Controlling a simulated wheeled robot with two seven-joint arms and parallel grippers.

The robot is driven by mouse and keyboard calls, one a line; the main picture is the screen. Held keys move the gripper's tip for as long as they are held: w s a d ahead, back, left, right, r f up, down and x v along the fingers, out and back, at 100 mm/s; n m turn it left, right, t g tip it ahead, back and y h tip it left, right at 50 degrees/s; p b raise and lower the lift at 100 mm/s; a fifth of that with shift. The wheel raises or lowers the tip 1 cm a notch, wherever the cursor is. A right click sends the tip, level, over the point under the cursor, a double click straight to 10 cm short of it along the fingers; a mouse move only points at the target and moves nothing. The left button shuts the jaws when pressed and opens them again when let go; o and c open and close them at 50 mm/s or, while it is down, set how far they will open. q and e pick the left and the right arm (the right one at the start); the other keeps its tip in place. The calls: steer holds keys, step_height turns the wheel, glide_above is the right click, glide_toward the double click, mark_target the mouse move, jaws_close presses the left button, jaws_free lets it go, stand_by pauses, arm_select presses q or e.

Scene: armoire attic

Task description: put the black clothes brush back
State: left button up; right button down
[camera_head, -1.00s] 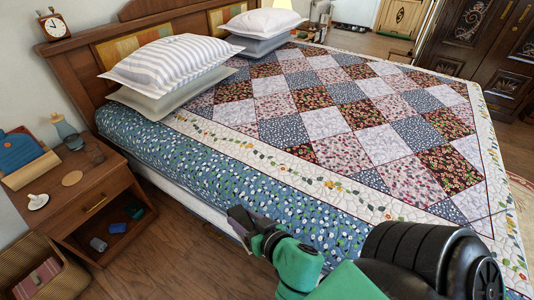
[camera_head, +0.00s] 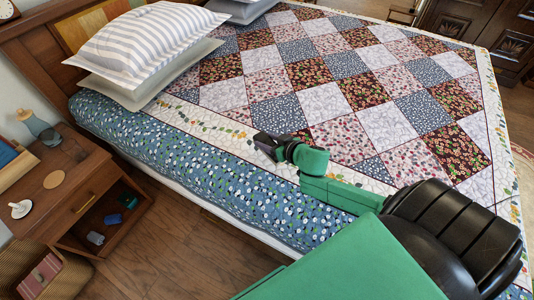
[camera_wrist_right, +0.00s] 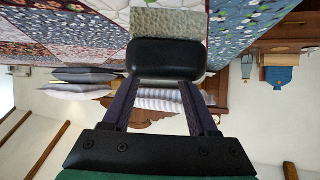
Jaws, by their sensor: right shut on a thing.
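The black clothes brush (camera_wrist_right: 165,57) is in my right gripper. In the right wrist view its black body sits between the two fingertips, with the pale bristle block (camera_wrist_right: 168,22) on its far side. In the head view my right gripper (camera_head: 267,142) is over the near part of the patchwork quilt (camera_head: 330,95), by its cream floral border. The brush cannot be made out clearly there. Whether the brush touches the quilt cannot be told. My left gripper is not in view.
A wooden nightstand (camera_head: 85,165) at the left holds a cork coaster (camera_head: 54,179), a small white dish (camera_head: 21,209) and a blue-grey vase (camera_head: 38,127). A wicker basket (camera_head: 20,262) stands below it. Striped pillows (camera_head: 150,40) lie at the headboard. Most of the quilt is clear.

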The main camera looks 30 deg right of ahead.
step_height(320, 180, down, 6)
steer(key=shift+a+r+b, duration=0.1)
steer(key=shift+r+b, duration=0.15)
steer(key=shift+b, duration=0.35)
steer(key=shift+c, duration=0.9)
jaws_free()
steer(key=shift+f, duration=0.1)
